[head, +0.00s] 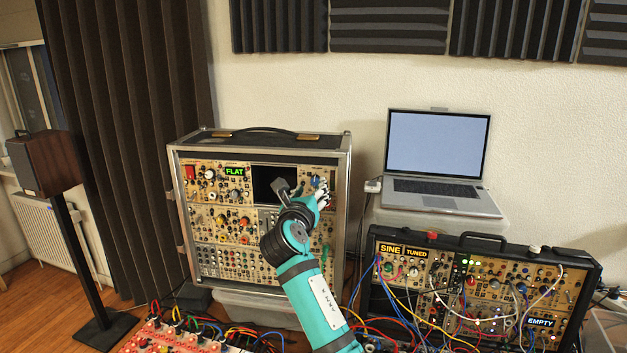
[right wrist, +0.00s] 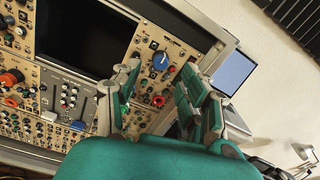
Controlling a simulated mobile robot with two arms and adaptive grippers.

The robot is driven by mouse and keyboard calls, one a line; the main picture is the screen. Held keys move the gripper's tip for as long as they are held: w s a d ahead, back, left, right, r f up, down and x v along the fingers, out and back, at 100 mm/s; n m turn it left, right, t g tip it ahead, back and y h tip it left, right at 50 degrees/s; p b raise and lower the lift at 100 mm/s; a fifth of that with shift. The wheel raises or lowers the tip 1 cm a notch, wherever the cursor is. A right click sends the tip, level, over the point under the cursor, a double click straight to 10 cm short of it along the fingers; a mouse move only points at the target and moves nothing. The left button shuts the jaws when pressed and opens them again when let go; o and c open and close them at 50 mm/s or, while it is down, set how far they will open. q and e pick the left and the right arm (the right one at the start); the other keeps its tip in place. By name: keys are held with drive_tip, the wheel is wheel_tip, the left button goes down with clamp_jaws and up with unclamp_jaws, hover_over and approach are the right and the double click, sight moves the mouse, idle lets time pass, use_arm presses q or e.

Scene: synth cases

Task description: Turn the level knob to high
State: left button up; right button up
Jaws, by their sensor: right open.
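A large blue knob (right wrist: 159,61) with a pale mark shows on a tan panel in the right wrist view, between the fingers of my right gripper (right wrist: 155,85). It looks like the level knob, but its lettering is too small to read. In the head view the blue knob (head: 316,182) sits at the upper right of the synth case (head: 342,190), partly behind my gripper's fingers. My right gripper (head: 305,192) is open in front of the panel; I see no contact with the knob. My left gripper is not in view.
A dark screen (right wrist: 85,35) lies left of the knob panel, with a red knob (right wrist: 157,101) below the blue one. A second synth case (head: 590,275) with patch cables stands at right, below a laptop (head: 437,145). Cables and a red-topped unit (head: 165,343) lie in front.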

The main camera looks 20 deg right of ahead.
sight(315, 183)
drive_tip(key=shift+x, duration=2)
drive_tip(key=shift+c, duration=0.2)
clamp_jaws()
